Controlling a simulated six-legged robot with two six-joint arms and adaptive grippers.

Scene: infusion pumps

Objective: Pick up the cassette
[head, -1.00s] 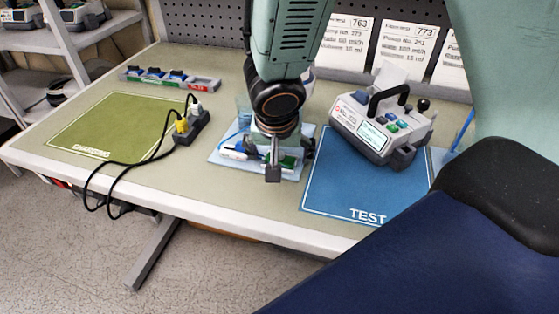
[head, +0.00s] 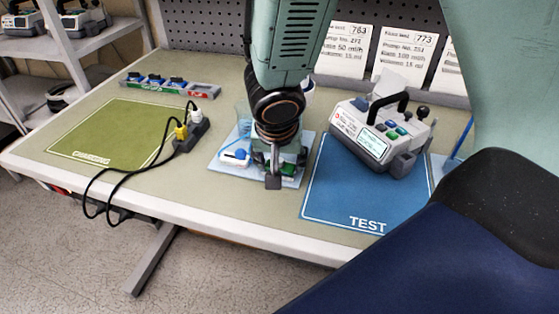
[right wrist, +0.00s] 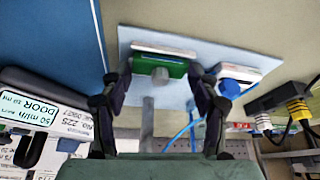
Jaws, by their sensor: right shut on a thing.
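A green-and-white cassette (right wrist: 162,66) lies at the pale blue tray (right wrist: 150,37) in the right wrist view, between the two fingers of my right gripper (right wrist: 162,75). The fingers press on its two ends, so the gripper is shut on it. In the head view my right gripper (head: 276,170) points down over the tray (head: 222,168) and hides most of the cassette; a bit of green (head: 288,168) shows. I cannot tell whether the cassette is clear of the tray. My left gripper is not in view.
A white piece with a round blue part (head: 235,155) lies left of the gripper on the tray. An infusion pump (head: 375,130) stands on the blue TEST mat (head: 330,200). A power strip with cables (head: 190,132) and the green CHARGING mat (head: 105,130) are left.

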